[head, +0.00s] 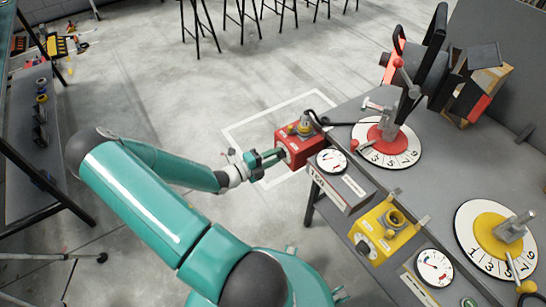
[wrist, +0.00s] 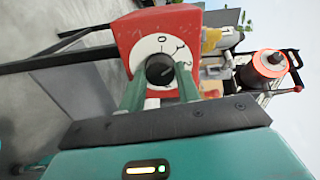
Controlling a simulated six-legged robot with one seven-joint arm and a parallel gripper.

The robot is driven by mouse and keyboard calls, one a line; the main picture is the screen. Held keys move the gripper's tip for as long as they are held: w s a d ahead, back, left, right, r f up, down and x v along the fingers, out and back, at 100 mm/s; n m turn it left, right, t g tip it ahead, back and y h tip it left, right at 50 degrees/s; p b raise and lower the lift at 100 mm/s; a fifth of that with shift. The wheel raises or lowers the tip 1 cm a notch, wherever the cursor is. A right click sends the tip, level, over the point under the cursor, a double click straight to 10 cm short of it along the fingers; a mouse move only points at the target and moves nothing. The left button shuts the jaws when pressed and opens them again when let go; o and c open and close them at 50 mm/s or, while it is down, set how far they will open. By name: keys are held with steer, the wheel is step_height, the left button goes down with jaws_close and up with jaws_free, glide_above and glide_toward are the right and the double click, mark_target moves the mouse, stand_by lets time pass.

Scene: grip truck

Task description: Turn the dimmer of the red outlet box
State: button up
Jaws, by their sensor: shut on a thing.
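The red outlet box (head: 312,154) hangs at the left edge of the grey table. In the wrist view its red face (wrist: 135,30) carries a white round dial (wrist: 158,45) with a black dimmer knob (wrist: 159,70) at the middle. My gripper (head: 274,157) reaches the box's left face from the left. In the wrist view its two green fingers (wrist: 160,80) stand on either side of the knob, shut on it. The dimmer is hidden by my gripper in the head view.
A white gauge (head: 331,161) sits just right of the red box. A yellow outlet box (head: 384,230) is at the near table edge. A numbered dial with a red centre (head: 387,158) and one with a yellow centre (head: 478,225) are on the table.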

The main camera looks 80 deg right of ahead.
steer(key=n, duration=0.4)
steer(key=shift+a+f, duration=0.1)
steer(key=n, duration=0.5)
steer(key=shift+g, duration=0.4)
steer(key=shift+n, duration=0.3)
steer(key=o, duration=1)
steer(key=shift+c, duration=0.2)
steer(key=shift+w, duration=0.1)
steer(key=v, duration=1.3)
steer(key=shift+w+a, duration=0.2)
steer(key=shift+w, duration=0.05)
